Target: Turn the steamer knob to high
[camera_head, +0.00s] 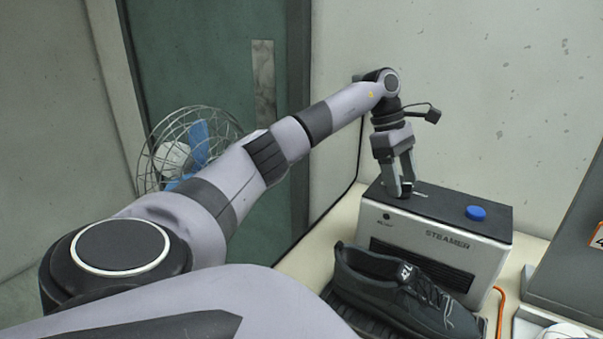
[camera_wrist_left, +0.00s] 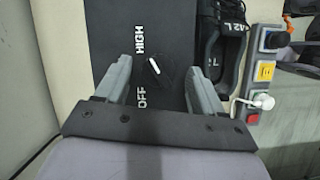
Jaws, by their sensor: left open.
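The steamer (camera_head: 440,237) is a box with a black top, standing on the bench against the wall. Its knob (camera_wrist_left: 156,69) is small and dark with a white mark; the mark lies slanted between the printed words HIGH and OFF, and I cannot tell exactly which setting it indicates. In the head view the knob is hidden by the gripper. My left gripper (camera_head: 402,188) points down at the left part of the steamer top. In the left wrist view its open fingers (camera_wrist_left: 157,66) stand on either side of the knob, apart from it. My right gripper is out of view.
A black shoe (camera_head: 400,290) sits in front of the steamer. A blue button (camera_head: 476,213) is on the steamer top to the right. A wire fan (camera_head: 190,150) stands at the left. An orange cable (camera_head: 499,308) runs beside the steamer; a power strip (camera_wrist_left: 263,73) shows in the wrist view.

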